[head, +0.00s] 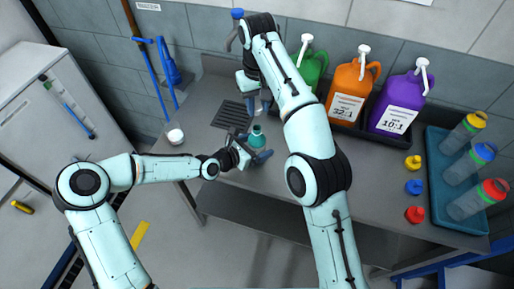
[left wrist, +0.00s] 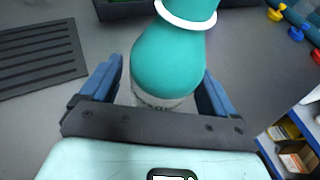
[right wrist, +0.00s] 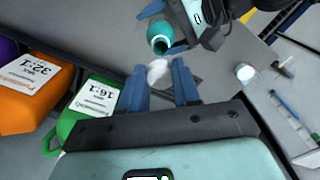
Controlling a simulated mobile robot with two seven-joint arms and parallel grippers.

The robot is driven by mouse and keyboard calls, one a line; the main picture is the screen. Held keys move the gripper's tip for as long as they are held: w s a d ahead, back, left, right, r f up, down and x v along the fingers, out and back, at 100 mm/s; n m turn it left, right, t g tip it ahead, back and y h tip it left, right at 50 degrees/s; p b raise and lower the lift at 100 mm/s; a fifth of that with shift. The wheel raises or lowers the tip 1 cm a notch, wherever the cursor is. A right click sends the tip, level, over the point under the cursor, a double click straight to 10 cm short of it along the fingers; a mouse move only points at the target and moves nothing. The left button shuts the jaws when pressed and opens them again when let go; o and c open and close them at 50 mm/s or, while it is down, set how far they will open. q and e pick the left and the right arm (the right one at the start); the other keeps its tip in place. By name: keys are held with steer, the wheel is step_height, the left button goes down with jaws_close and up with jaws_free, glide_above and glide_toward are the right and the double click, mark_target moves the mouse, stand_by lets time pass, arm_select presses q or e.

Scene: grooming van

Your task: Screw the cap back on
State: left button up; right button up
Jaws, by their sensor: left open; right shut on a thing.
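A teal bottle (head: 257,137) with a white ring around its neck stands on the grey counter. In the left wrist view the bottle (left wrist: 168,58) is between the two blue fingers of my left gripper (left wrist: 158,92), which is open with gaps beside the bottle. My left gripper (head: 246,155) also shows low beside it in the head view. In the right wrist view the bottle's dark open mouth (right wrist: 160,46) shows. My right gripper (right wrist: 160,85) is shut on a small whitish thing (right wrist: 158,71), apparently the cap, above the counter; its shape is partly hidden by the fingers.
Green (head: 312,70), orange (head: 352,85) and purple (head: 402,98) jugs stand at the back. A teal tray (head: 437,150) with capped bottles is at the right, near small yellow, blue and red pieces. A white round container (head: 175,136) stands at the left, by a dark grate (head: 232,115).

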arm_select(q)
steer(key=c, duration=1.5)
arm_select(e)
steer(key=shift+f, duration=2.5)
steer(key=shift+f, duration=0.9)
steer(key=shift+f, duration=0.55)
